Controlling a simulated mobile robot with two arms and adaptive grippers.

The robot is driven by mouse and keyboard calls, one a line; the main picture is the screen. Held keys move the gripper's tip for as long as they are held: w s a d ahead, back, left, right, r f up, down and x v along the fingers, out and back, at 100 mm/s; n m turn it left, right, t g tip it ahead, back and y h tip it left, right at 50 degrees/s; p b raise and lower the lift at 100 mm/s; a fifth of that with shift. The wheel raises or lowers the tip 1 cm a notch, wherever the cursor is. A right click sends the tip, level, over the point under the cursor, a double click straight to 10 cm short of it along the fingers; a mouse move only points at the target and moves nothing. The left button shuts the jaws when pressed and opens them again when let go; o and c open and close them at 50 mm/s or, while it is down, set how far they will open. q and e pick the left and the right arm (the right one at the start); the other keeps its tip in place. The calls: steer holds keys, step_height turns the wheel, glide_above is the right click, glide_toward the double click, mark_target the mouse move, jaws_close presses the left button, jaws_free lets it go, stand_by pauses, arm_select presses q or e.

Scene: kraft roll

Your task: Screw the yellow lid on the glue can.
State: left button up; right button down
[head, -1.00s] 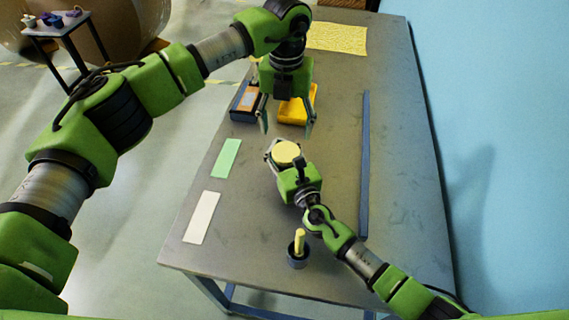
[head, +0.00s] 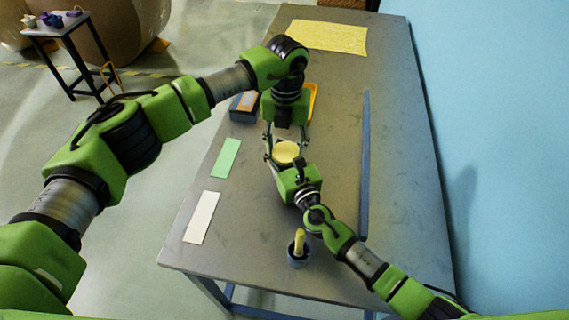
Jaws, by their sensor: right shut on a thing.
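The round pale-yellow lid (head: 286,151) faces up near the middle of the table, at the top of the glue can. The can itself is mostly hidden under the lid and behind my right gripper. My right gripper (head: 284,164) comes from the near side and is shut on the can. My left gripper (head: 286,142) points down from above, with its open fingers spread to the left and right of the lid. I cannot tell whether the fingers touch it.
A dark box with an orange top (head: 243,108) and a yellow tray (head: 313,98), partly hidden, stand behind. Green (head: 226,158) and white (head: 202,217) strips lie left. A dark cup (head: 298,260) holds a yellow-handled tool in front. A blue bar (head: 365,165) lies right; a yellow sheet (head: 330,37) lies far back.

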arm_select(q)
steer(key=shift+c, duration=1.2)
steer(key=m, duration=0.4)
steer(key=shift+m, duration=0.4)
steer(key=m, duration=0.4)
steer(key=o, duration=1.3)
steer(key=shift+d+r, duration=0.1)
steer(key=shift+d, duration=0.05)
arm_select(e)
steer(key=shift+d, duration=0.1)
arm_select(q)
steer(key=shift+r, duration=0.3)
arm_select(e)
steer(key=shift+f, duration=0.1)
steer(key=shift+s, duration=0.15)
arm_select(q)
step_height(320, 180, up, 11)
steer(key=shift+a, duration=0.2)
